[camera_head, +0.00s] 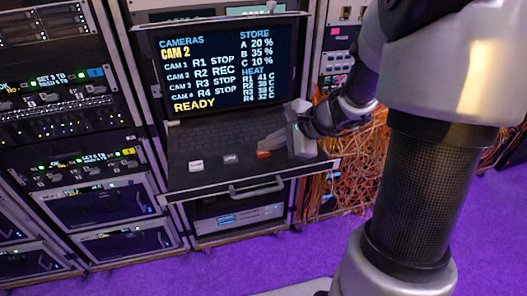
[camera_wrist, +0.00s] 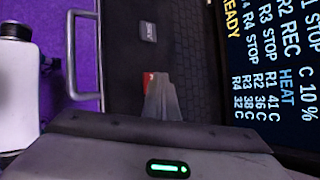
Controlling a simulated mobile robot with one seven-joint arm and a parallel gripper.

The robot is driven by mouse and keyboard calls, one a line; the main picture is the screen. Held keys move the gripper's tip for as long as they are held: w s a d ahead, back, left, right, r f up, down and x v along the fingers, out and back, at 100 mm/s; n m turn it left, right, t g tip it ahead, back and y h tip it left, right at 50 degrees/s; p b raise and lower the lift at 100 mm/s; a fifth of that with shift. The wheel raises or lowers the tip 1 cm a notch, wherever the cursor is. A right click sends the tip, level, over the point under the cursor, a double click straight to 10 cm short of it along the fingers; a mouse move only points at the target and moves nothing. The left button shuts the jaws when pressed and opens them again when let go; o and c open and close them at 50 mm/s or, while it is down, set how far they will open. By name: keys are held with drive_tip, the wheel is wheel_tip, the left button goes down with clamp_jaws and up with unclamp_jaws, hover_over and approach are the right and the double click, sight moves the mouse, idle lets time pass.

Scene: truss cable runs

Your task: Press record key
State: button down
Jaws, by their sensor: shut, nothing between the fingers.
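A red key (camera_head: 263,154), likely the record key, sits at the right of a row of three keys on the pulled-out keyboard drawer (camera_head: 180,183). The row also has a white key (camera_head: 196,165) and a grey key (camera_head: 230,159). My gripper (camera_head: 291,148) is shut and empty just right of the red key. In the wrist view its fingertips (camera_wrist: 158,84) partly cover the red key (camera_wrist: 147,79); I cannot tell whether they touch. The screen (camera_head: 222,65) reads CAM 2, with R2 at REC, the others at STOP, and READY.
Equipment racks (camera_head: 68,130) stand left of the drawer. A drawer handle (camera_head: 256,188) sticks out at the front. Orange cables (camera_head: 350,165) hang to the right, behind my arm. Purple floor (camera_head: 235,262) is open in front.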

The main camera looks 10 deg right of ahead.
sight(268, 154)
drive_tip(key=shift+r+p, duration=0.35)
drive_tip(key=shift+r, duration=0.3)
wheel_tip(268, 154, up, 5)
drive_tip(key=p, duration=0.4)
idle(1.5)
